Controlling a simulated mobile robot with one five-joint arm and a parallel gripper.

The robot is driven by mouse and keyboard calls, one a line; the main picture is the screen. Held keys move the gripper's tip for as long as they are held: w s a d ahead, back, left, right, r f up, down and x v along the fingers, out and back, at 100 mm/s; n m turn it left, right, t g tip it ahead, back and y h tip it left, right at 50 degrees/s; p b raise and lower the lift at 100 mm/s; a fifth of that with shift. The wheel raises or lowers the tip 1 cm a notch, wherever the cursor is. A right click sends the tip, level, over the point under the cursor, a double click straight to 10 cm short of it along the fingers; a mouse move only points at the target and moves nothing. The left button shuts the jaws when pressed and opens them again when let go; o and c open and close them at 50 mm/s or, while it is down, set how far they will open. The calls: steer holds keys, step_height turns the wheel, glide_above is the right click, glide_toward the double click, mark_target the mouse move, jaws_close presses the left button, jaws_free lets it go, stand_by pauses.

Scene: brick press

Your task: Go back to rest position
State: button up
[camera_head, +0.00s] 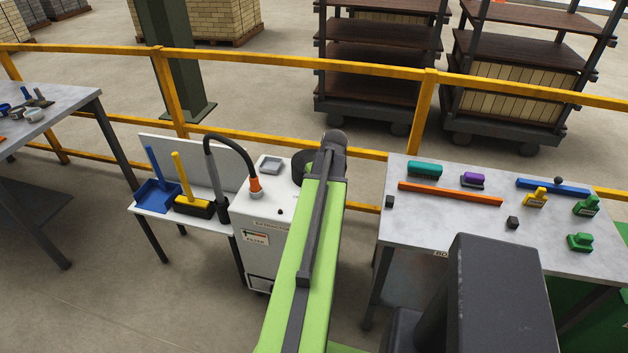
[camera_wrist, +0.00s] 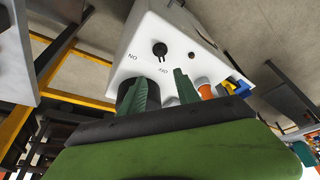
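In the wrist view the two dark green fingers of my gripper (camera_wrist: 163,90) stand apart with nothing between them, in front of the white extraction unit (camera_wrist: 190,40). A black knob (camera_wrist: 159,49) with ON and OFF lettering is on the unit's face, beyond the fingertips and apart from them. In the head view my green arm reaches forward over the right side of the white unit (camera_head: 268,230). The arm hides the gripper there, along with part of the unit.
A side shelf holds a blue dustpan (camera_head: 157,196) and a yellow-handled brush (camera_head: 193,207). A black hose (camera_head: 232,145) rises beside the unit. A grey table (camera_head: 455,215) with several tools stands right, another table (camera_head: 60,100) left. A yellow railing (camera_head: 290,62) runs behind.

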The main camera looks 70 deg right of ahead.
stand_by(0.3)
steer(key=w+a+n+y, duration=0.15)
steer(key=w+a, duration=0.35)
steer(key=w, duration=0.5)
steer(key=w+a+n, duration=0.3)
steer(key=w+a, duration=0.1)
steer(key=w, duration=0.7)
steer(key=w+a+n+y, duration=0.1)
steer(key=w+a+n, duration=0.3)
steer(key=w+a, duration=1.2)
steer(key=w+a+f+n+y, duration=0.1)
steer(key=w+a+n, duration=0.15)
steer(key=a, duration=1.15)
steer(key=w+a+n+y, duration=0.1)
steer(key=w+a, duration=0.3)
steer(key=a, duration=0.9)
steer(key=s+a+m+g+h, duration=0.1)
steer(key=s+a+m+g, duration=0.2)
steer(key=a, duration=0.9)
steer(key=s, duration=0.3)
steer(key=shift+s+a+f+m, duration=0.3)
steer(key=shift+s+f+m, duration=0.05)
steer(key=shift+f+m, duration=0.05)
